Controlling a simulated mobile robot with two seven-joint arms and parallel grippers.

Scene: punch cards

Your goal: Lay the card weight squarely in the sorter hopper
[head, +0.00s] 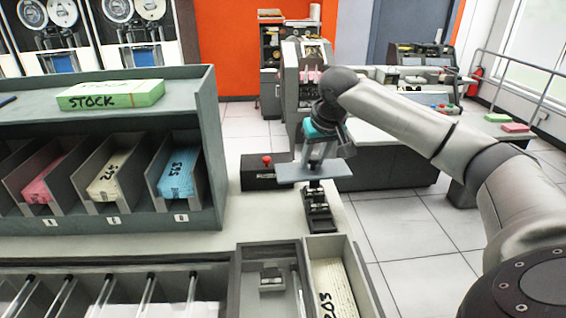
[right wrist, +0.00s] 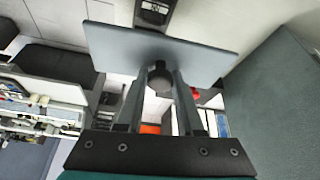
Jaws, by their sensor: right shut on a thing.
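The card weight is a flat grey-blue plate (head: 298,174) with a dark round knob, seen best in the right wrist view (right wrist: 205,48). My right gripper (head: 319,163) is shut on its knob (right wrist: 159,80) and holds the plate in the air, above the far end of the counter. At the bottom of the head view is the sorter, with several rods across its bays. At its right end are a grey compartment with a small block and an open bin (head: 368,285) of cream cards marked with digits. I cannot tell which is the hopper. My left gripper is out of view.
A grey rack (head: 215,150) at left holds pink, cream and blue card decks, with a green STOCK box (head: 110,95) on top. A black box with a red button (head: 266,173) and a black device (head: 319,212) stand on the counter. Pale counter lies clear between rack and bin.

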